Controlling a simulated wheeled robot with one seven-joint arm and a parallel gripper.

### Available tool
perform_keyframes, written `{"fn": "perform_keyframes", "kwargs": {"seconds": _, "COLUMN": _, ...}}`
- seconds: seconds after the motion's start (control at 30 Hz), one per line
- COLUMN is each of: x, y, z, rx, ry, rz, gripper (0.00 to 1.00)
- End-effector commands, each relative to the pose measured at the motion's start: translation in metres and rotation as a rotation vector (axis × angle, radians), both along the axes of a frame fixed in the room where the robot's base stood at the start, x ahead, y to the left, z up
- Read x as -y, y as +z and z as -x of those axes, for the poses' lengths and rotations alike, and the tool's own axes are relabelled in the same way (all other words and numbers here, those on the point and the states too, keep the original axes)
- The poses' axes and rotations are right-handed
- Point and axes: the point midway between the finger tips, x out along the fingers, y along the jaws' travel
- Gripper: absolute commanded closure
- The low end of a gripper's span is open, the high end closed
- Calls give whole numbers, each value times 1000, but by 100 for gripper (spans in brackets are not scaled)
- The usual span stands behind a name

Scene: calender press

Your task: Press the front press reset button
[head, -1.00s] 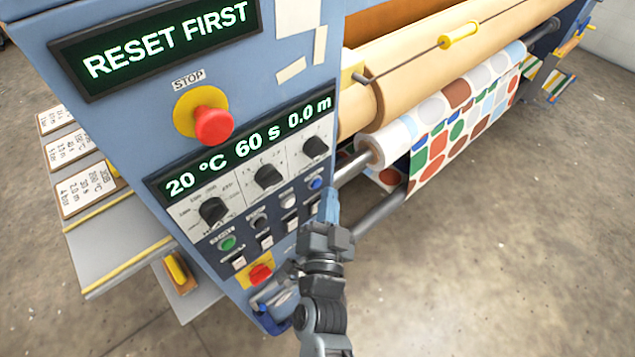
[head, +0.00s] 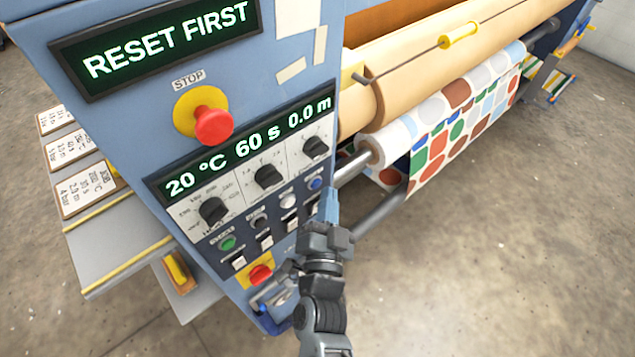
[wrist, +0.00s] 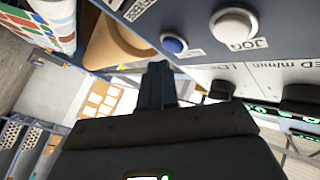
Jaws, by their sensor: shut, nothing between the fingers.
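The press control panel (head: 160,120) fills the left of the head view. A blue button (head: 316,183) sits at the right end of its button row; its label cannot be read. The blue button also shows in the wrist view (wrist: 174,44), beside a white button labelled JOG (wrist: 233,27). My gripper (head: 329,203) is shut and empty, just below the blue button in the head view. In the wrist view the closed fingertips (wrist: 158,72) are close to the blue button, apparently not touching it. The upper display (head: 155,40) reads RESET FIRST.
A red STOP button (head: 213,125) and several dials (head: 268,176) are on the panel. A green button (head: 227,243) and a red button on yellow (head: 260,273) sit lower. Rollers with patterned fabric (head: 465,120) extend to the right. The floor at the lower right is clear.

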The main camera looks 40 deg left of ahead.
Motion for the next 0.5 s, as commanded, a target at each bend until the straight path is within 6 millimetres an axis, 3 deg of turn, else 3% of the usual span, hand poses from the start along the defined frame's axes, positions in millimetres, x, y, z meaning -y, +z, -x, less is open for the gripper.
{"fn": "perform_keyframes", "kwargs": {"seconds": 0.5, "x": -7, "y": 0, "z": -1, "rx": 0, "ry": 0, "rz": 0, "gripper": 100}}
